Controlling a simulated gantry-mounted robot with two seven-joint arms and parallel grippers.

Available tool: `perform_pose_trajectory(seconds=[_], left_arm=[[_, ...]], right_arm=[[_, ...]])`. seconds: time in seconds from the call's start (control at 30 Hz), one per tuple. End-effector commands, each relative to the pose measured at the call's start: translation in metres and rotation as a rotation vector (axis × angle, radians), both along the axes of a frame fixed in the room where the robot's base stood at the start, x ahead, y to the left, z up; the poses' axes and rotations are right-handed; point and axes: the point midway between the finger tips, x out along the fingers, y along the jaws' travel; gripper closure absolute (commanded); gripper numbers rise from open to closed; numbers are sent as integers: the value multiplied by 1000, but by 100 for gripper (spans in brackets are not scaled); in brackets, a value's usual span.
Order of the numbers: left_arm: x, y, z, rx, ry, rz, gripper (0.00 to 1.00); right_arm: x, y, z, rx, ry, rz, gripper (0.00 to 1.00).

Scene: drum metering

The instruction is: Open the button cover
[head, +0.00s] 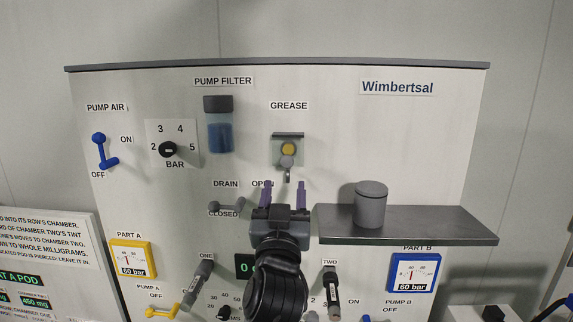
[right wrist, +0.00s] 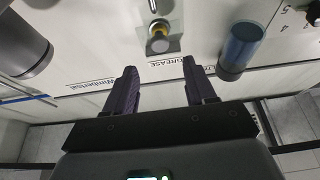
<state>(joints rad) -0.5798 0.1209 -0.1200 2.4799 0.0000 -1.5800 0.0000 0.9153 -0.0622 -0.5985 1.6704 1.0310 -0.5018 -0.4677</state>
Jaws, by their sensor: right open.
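The button cover (head: 278,156) is a clear, greenish flap under the GREASE label, with a dark strip along its top edge. It appears to hang down over the yellow button (head: 289,149). A small grey knob (head: 287,161) sits at its lower part. In the right wrist view the cover (right wrist: 175,28) and yellow button (right wrist: 159,45) show upside down. My right gripper (head: 284,190) is open and empty just below the cover, its purple fingertips pointing up. In the wrist view its fingers (right wrist: 160,75) are spread apart, clear of the cover. My left gripper is not in view.
A grey shelf (head: 400,238) with a grey lidded canister (head: 370,206) juts out right of my right gripper. The blue filter bowl (head: 220,135) is up left of the cover. The drain lever (head: 228,206) is left of the gripper. The panel right of the cover is bare.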

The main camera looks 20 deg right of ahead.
Motion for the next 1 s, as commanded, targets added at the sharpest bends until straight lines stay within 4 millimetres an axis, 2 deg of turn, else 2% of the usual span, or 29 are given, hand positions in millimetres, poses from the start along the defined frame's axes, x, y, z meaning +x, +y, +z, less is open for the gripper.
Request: perform_pose_trajectory(seconds=[0.03, 0.2, 0.43, 0.6, 0.9, 0.93, 1.0], left_arm=[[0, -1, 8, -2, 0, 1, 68], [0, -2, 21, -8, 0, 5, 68], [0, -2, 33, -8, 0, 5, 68], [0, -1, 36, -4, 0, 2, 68], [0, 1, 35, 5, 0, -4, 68], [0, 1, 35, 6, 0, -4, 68], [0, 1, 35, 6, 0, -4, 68]], right_arm=[[8, -3, 8, -3, 1, -3, 45], [32, -12, 19, -3, 1, -2, 45], [57, -21, 27, -1, 2, -1, 45], [65, -24, 29, 1, 2, 0, 45], [66, -24, 29, 2, 0, 2, 45], [66, -24, 29, 2, 0, 2, 46], [66, -24, 29, 2, 0, 2, 57]])
